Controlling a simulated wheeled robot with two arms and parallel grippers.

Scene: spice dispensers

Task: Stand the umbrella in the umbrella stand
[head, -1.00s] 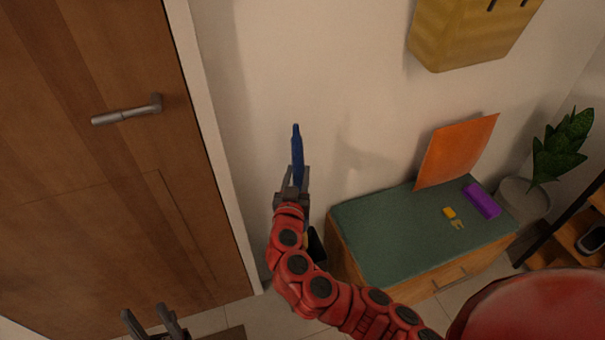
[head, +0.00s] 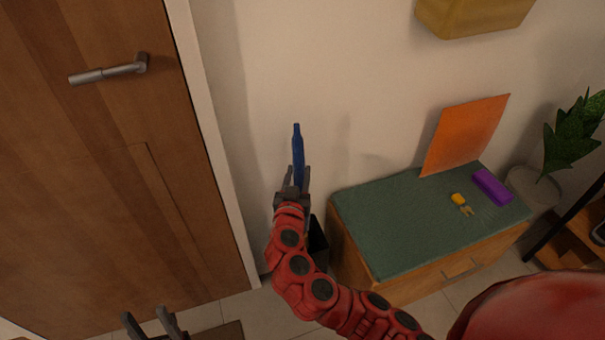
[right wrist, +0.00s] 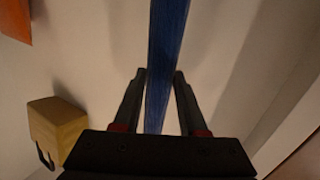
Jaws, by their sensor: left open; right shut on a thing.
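The blue umbrella (head: 298,150) is held by my right gripper (head: 292,182) in front of the wall, its upper part rising above the fingers. In the right wrist view the blue umbrella (right wrist: 166,60) runs between the two fingers of the right gripper (right wrist: 160,78), which is shut on it. A dark box-like container (head: 318,243), which looks like the umbrella stand, is on the floor left of the bench, partly hidden behind my right arm. The umbrella's lower part is hidden by my arm. My left gripper (head: 150,322) is open and empty at the bottom left.
A wooden door with a handle (head: 110,72) is at the left. A bench with a green top (head: 400,235) carries an orange sheet (head: 466,135), a purple block (head: 491,187) and small yellow items (head: 460,201). A plant (head: 575,135) stands at right. A yellow box (head: 475,14) hangs on the wall.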

